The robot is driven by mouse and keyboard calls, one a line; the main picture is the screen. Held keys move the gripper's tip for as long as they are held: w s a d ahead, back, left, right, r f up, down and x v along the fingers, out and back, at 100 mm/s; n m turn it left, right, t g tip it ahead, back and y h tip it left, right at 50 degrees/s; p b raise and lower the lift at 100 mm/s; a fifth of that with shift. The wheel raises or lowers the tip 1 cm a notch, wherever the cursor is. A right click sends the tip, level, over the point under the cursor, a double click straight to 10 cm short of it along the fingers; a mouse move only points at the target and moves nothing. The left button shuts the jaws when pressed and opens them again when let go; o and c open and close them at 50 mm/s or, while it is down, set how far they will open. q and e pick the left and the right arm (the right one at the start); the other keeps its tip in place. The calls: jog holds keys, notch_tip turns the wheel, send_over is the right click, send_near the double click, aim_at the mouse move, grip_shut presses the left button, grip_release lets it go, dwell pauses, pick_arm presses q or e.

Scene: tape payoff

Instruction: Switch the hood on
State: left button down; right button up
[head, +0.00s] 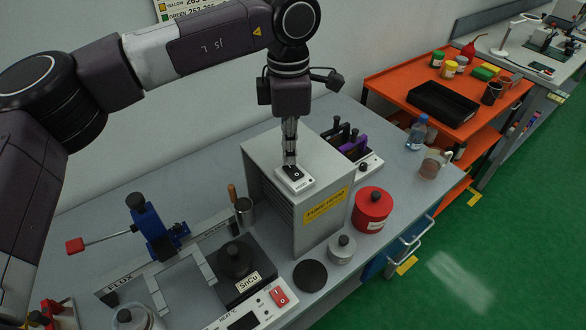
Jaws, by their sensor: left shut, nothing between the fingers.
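The fume hood (275,200) is a grey box with a yellow label (326,206) on the bench. A small white switch box with a black rocker (297,174) sits on its top, near the front edge. My left gripper (290,160) points straight down with its fingers shut and empty. Its fingertips are at the switch box, just at or above the rocker; I cannot tell whether they touch. The fingers hide part of the switch. My right gripper is not in view.
A hot plate with a red switch (279,296), a blue lever press (153,226), a red canister (371,209) and a grey lidded pot (342,249) stand around the hood. A holder with dark and purple handles (352,145) is behind. An orange cart (400,82) stands beyond the bench.

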aim_at(289, 166)
pick_arm(q)
jog(key=shift+f+b, duration=0.55)
jog(key=shift+f, duration=0.2)
dwell(0.3)
jog(key=shift+r+p, duration=1.8)
jog(key=shift+r, duration=1.75)
